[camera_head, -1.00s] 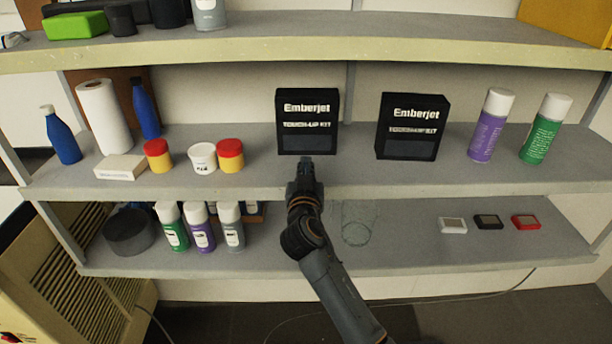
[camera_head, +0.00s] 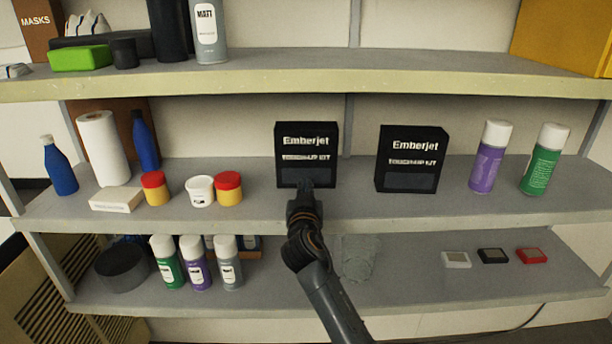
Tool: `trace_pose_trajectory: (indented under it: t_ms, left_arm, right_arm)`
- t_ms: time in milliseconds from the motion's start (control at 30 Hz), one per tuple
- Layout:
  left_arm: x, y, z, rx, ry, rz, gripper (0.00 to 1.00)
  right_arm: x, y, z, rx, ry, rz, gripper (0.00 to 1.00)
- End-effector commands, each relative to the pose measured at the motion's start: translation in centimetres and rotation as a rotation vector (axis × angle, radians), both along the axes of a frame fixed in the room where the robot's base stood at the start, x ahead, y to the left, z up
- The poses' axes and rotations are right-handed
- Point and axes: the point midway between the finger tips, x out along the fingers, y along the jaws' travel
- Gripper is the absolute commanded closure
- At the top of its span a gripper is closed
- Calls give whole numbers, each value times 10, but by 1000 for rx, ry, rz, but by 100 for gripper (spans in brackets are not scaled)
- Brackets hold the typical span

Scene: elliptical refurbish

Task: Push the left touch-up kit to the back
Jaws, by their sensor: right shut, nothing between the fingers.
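Two black boxes marked "Emberjet Touch-Up Kit" stand upright on the middle shelf. The left touch-up kit (camera_head: 306,145) is near the shelf's middle, and the right touch-up kit (camera_head: 411,150) stands apart from it to the right. My right gripper (camera_head: 305,188) is shut and empty, low in front of the left kit's front face, and it hides a bit of the kit's lower edge. The fingertips look to be at or very near the face; I cannot tell whether they touch. My left gripper is not in view.
Left of the kit on the middle shelf (camera_head: 350,208) are a white tub (camera_head: 200,190) and a red-lidded yellow tub (camera_head: 229,189). Purple (camera_head: 487,160) and green (camera_head: 543,163) spray cans stand at the right. The upper shelf (camera_head: 330,80) runs above. Shelf between the two kits is clear.

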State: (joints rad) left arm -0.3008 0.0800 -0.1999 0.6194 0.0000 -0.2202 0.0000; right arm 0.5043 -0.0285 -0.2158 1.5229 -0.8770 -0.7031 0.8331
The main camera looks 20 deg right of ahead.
Motion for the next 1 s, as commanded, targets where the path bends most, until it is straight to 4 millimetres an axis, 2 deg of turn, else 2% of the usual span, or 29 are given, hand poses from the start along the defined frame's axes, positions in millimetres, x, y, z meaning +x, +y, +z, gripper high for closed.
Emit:
trace_pose_trajectory:
  t_ms: [1000]
  left_arm:
    - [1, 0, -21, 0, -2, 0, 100]
  right_arm:
    - [30, -10, -1, 0, 0, 0, 100]
